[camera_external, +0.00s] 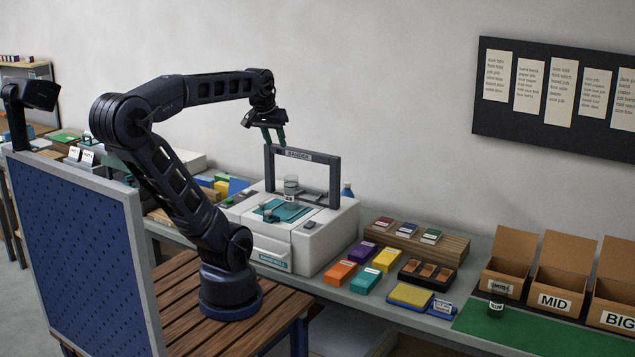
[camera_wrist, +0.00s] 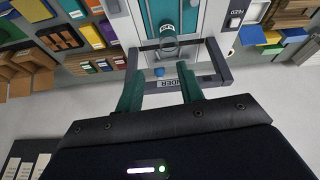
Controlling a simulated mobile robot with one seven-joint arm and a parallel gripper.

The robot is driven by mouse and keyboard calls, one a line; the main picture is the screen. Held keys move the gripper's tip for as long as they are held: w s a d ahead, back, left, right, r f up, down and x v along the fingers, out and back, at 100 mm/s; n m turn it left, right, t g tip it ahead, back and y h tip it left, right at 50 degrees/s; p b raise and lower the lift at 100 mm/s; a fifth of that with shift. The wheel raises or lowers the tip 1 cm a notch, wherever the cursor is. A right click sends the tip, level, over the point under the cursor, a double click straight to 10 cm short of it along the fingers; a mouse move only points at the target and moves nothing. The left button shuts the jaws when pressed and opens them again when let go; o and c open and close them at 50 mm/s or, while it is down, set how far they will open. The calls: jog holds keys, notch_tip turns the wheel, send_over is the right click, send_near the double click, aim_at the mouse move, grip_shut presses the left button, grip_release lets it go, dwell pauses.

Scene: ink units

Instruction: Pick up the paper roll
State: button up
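My gripper (camera_external: 276,145) is open, with its two teal fingers apart and nothing between them. In the wrist view, my gripper (camera_wrist: 160,72) shows its fingers near the grey frame of the white bander machine (camera_external: 309,235). It hangs high, by the top bar of that frame (camera_external: 312,156).
Coloured ink boxes (camera_external: 340,272) lie right of the machine, before a wooden stand (camera_external: 417,241). Open cartons (camera_external: 560,279) stand at the far right. A blue pegboard (camera_external: 85,255) stands left of my arm.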

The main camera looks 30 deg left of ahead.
jog(key=w+a+r+n+g, duration=0.1)
jog(key=w+a+r+n, duration=0.1)
jog(key=w+a, duration=0.45)
jog(key=w+a+r+n, duration=0.3)
jog(key=w, duration=0.6)
jog(key=w+a+r+n+g, duration=0.15)
jog(key=w+a, duration=0.25)
jog(key=w, duration=0.4)
jog(key=w+a+f+n+g, duration=0.1)
jog(key=w+a+f+n, duration=0.3)
jog(key=w+a, duration=0.65)
jog(key=w+a+f+n+g, duration=0.1)
jog(key=w+a+f+n, duration=0.35)
jog(key=w+a, duration=0.55)
jog(key=shift+m, duration=0.5)
jog(key=f, duration=1)
jog(key=s+f, duration=0.1)
jog(key=f, duration=1)
jog(key=a+f, duration=0.1)
jog(key=f, duration=1)
jog(key=shift+s+f, duration=0.2)
jog(key=shift+a+f, duration=0.15)
jog(key=shift+f, duration=2.75)
grip_shut()
